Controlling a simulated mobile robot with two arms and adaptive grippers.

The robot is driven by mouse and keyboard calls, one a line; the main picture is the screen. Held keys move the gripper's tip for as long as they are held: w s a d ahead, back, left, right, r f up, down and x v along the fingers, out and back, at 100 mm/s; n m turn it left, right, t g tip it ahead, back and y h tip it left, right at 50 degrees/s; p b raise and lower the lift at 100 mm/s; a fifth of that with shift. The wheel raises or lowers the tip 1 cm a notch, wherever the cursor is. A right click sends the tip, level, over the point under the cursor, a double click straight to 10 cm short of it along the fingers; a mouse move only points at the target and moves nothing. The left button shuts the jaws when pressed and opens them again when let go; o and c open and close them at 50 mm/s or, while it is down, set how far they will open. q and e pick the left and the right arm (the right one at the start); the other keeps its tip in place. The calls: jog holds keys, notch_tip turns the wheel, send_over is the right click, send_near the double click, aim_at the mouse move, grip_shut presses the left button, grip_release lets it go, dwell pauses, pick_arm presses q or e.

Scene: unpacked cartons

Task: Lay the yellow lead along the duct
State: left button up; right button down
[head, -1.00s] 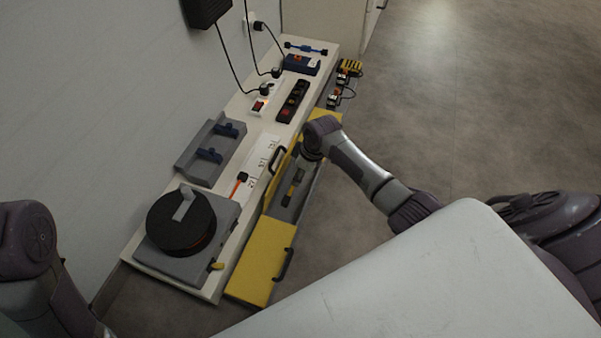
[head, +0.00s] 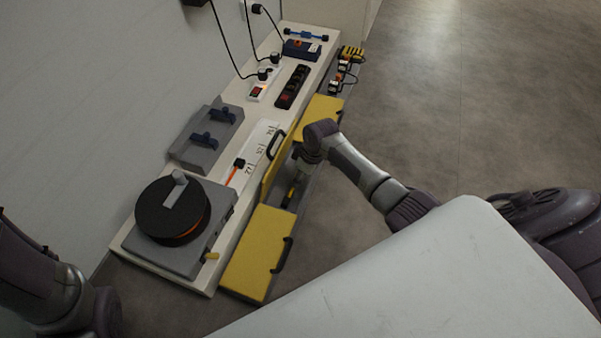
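The duct (head: 311,186) is a grey channel along the bench's right side. Yellow covers lie over its near part (head: 258,255) and far part (head: 319,110); a yellow panel with a black handle (head: 268,178) stands tilted beside the open middle. My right gripper (head: 293,187) reaches down into this open part, largely hidden by its wrist. A small yellow and black piece shows at its fingers, and I cannot tell whether it is the lead or part of the gripper. A yellow plug block (head: 351,53) lies at the duct's far end. My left arm is at lower left, its gripper out of view.
A black cable reel (head: 172,211) sits on a grey box, with an orange lead (head: 233,174) on the bench. A grey holder (head: 208,139), a black power strip (head: 292,87) and a dark blue unit (head: 301,50) stand further back. The floor at right is clear.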

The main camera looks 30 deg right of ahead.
jog(key=shift+c, duration=1.9)
grip_release()
jog(key=shift+r, duration=0.1)
